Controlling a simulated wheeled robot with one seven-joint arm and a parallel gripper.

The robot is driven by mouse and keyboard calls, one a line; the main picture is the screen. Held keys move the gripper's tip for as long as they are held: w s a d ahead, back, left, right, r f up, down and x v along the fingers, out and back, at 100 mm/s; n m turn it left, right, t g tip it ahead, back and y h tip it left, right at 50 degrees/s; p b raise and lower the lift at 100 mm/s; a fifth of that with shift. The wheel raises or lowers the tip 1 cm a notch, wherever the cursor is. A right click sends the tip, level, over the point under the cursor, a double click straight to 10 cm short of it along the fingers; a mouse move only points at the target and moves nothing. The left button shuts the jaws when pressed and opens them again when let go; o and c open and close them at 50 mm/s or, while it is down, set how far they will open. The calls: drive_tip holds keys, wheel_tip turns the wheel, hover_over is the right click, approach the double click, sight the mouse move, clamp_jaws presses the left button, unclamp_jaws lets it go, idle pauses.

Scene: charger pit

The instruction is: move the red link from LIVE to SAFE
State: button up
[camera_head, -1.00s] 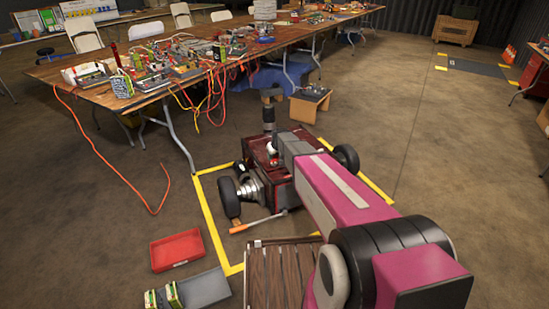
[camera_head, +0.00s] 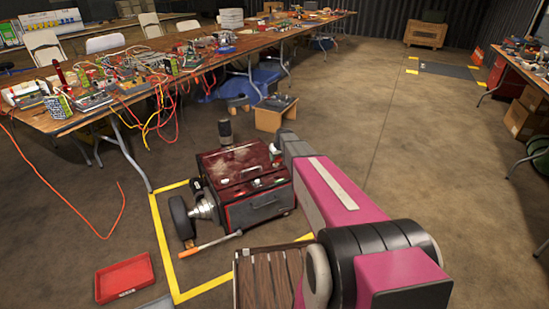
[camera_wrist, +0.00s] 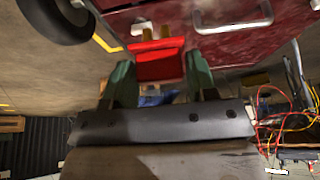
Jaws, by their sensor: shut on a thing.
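The red link (camera_wrist: 157,62) is a small red block between the green fingers of my gripper (camera_wrist: 158,72) in the wrist view. The gripper is shut on it. Two short brass-coloured pieces show at the link's far edge, close to the dark red lid; I cannot tell whether they touch the lid. The machine (camera_head: 262,212) is a dark red, wheeled box on the floor in the head view. My arm hides part of its right side, and the gripper is not clearly seen there. LIVE and SAFE markings are not readable.
A metal handle (camera_wrist: 232,20) is on the lid near the gripper. A long table (camera_head: 140,92) with wires and tools stands behind left. A red tray (camera_head: 124,278) lies front left. Floor at right is open.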

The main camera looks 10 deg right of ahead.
hover_over(276, 176)
drive_tip(key=s, duration=0.1)
drive_tip(key=shift+d+f, duration=0.15)
drive_tip(key=shift+f, duration=4.3)
drive_tip(key=shift+f, duration=1.45)
drive_tip(key=o, duration=1)
drive_tip(key=shift+s+r, duration=0.1)
drive_tip(key=v, duration=1)
drive_tip(key=shift+r, duration=0.3)
drive_tip(key=s+r+m+g, duration=0.2)
drive_tip(key=s+r, duration=0.3)
drive_tip(key=s, duration=1.1)
drive_tip(key=s+a+r+m+g+h, duration=0.1)
drive_tip(key=s+r, duration=0.4)
drive_tip(key=s, duration=1.2)
drive_tip(key=shift+s+a+r+m+g+h, duration=0.2)
drive_tip(key=shift+m+g+h, duration=0.1)
drive_tip(key=shift+m+g, duration=0.3)
